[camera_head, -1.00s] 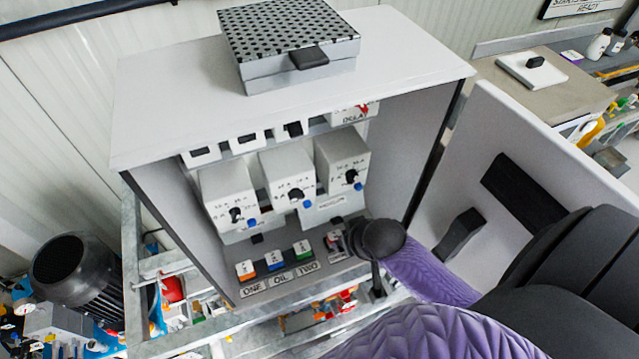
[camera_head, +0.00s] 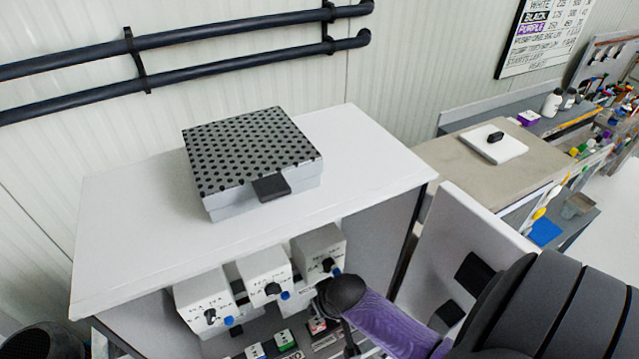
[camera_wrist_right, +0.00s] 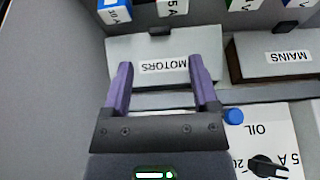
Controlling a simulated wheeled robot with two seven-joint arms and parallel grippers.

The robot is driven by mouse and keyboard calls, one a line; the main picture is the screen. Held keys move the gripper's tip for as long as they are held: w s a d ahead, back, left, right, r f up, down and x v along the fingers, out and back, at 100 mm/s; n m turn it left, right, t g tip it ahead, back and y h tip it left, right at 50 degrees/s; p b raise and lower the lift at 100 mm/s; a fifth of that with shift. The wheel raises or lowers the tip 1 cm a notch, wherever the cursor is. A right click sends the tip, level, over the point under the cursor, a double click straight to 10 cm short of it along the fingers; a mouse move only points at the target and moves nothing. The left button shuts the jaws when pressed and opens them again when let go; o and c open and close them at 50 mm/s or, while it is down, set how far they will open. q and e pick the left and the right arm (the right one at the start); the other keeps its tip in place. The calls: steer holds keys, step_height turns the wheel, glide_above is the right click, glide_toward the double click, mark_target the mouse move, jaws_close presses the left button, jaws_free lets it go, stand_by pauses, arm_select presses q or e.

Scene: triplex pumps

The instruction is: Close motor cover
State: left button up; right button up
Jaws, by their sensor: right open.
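In the right wrist view, a pale grey panel labelled MOTORS (camera_wrist_right: 150,68) lies inside the cabinet, its lettering upside down. My right gripper (camera_wrist_right: 160,68) is open, with its two purple fingers over this panel, one on each side of the label. My left gripper is not in view.
A panel labelled MAINS (camera_wrist_right: 283,58) lies to the right of the MOTORS panel. A blue button (camera_wrist_right: 233,116) is close to the right finger. A box with a perforated lid (camera_head: 250,150) stands on the cabinet. The cabinet door (camera_head: 460,225) stands open at right.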

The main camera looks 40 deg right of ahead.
mark_target(314, 294)
steer(key=b+x, duration=0.5)
steer(key=x, duration=0.1)
steer(key=shift+s, duration=0.1)
steer(key=shift+w+f+b, duration=0.25)
steer(key=shift+f+b, duration=0.05)
steer(key=shift+b, duration=0.25)
steer(key=shift+c, duration=0.4)
jaws_close()
stand_by(0.4)
